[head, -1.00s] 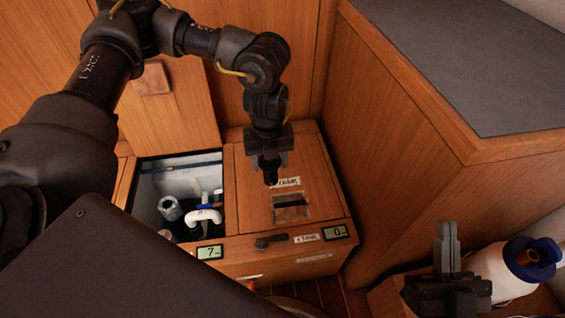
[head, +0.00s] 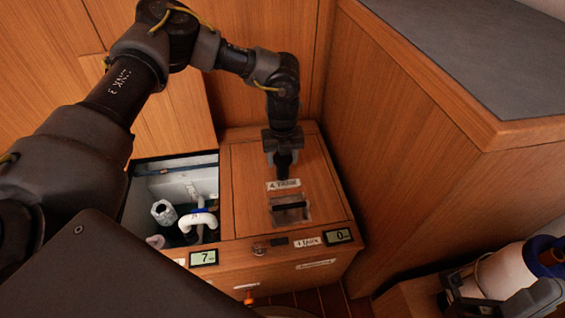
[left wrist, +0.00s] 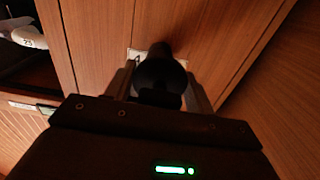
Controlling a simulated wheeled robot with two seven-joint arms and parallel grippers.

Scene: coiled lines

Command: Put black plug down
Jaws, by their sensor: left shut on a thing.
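My left gripper (head: 283,155) points down over the wooden lid and is shut on the black plug (head: 284,168). The plug hangs upright behind the "TANK" label on the lid; I cannot tell whether its tip touches the wood. In the left wrist view the black plug (left wrist: 160,78) sits between the two fingers, with part of a white label behind it. My right gripper (head: 500,295) is at the lower right, its grey fingers apart on either side of the white bottle (head: 503,271); contact is unclear.
The front panel has small displays reading 7 (head: 204,258) and 0 (head: 338,236). A tall wooden cabinet (head: 400,160) stands on the right.

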